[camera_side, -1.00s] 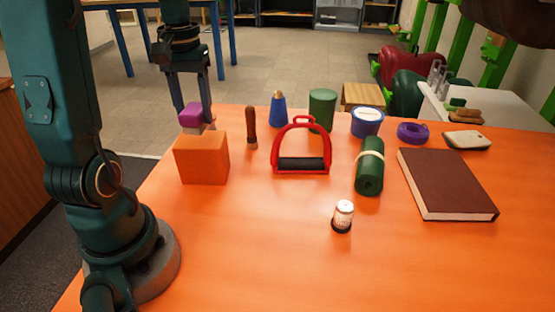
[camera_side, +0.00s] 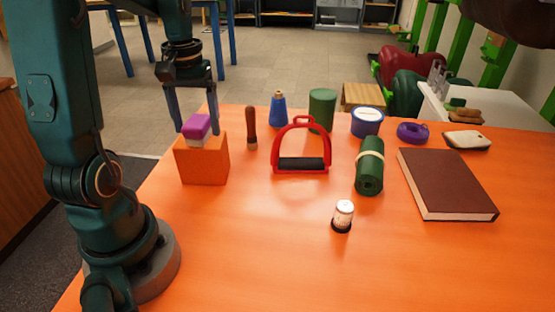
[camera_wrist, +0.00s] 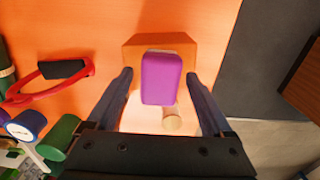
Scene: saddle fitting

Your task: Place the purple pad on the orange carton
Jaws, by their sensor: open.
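The purple pad (camera_side: 197,128) has a paler layer underneath and appears to rest on top of the orange carton (camera_side: 203,165). In the wrist view the pad (camera_wrist: 162,78) lies over the carton (camera_wrist: 198,52), with carton top showing at its far edge and sides. My gripper (camera_side: 196,124) is open, with one finger on each side of the pad. The wrist view shows gaps between the pad and both fingers of my gripper (camera_wrist: 160,78). The contact under the pad is hidden.

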